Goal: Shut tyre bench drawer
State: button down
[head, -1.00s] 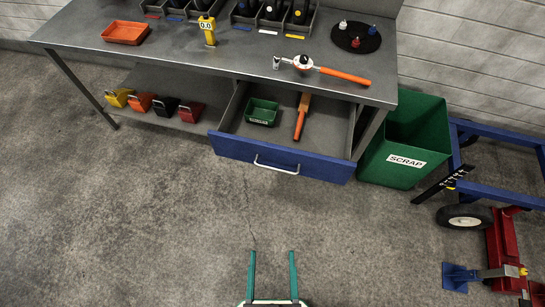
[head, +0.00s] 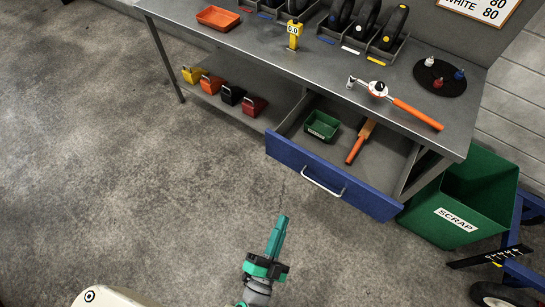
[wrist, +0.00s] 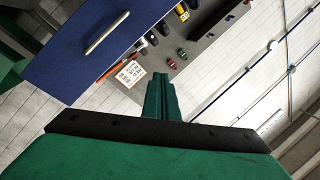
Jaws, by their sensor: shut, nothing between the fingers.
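The tyre bench drawer (head: 285,154) has a blue front and a pale bar handle (head: 323,183). It stands pulled out from under the grey bench top (head: 330,70). Inside it lie a green tray (head: 322,127) and an orange-handled tool (head: 360,142). My gripper (head: 279,222) has its teal fingers together, empty, in front of and below the drawer front, apart from it. In the wrist view the closed fingers (wrist: 160,82) point up the picture, and the blue drawer front (wrist: 75,55) with its handle (wrist: 106,33) is at the upper left.
A green scrap bin (head: 460,205) stands right of the drawer, near a blue frame (head: 515,265) with a wheel. Several coloured wedges (head: 230,94) sit on the lower shelf. A torque wrench (head: 395,103) lies on the bench top. The floor left of my gripper is clear.

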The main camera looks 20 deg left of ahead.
jog(key=w+a+f+m+h, duration=0.3)
jog(key=w+a+f+m, duration=0.25)
jog(key=w+m, duration=0.2)
jog(key=m+g+h, duration=0.1)
jog(key=m+g, duration=0.2)
jog(key=m, duration=0.1)
send_near(277, 151)
jog(key=x, duration=0.6)
jog(key=shift+w+d+r, duration=0.15)
jog(key=shift+w+r, duration=0.05)
jog(key=shift+w, duration=0.05)
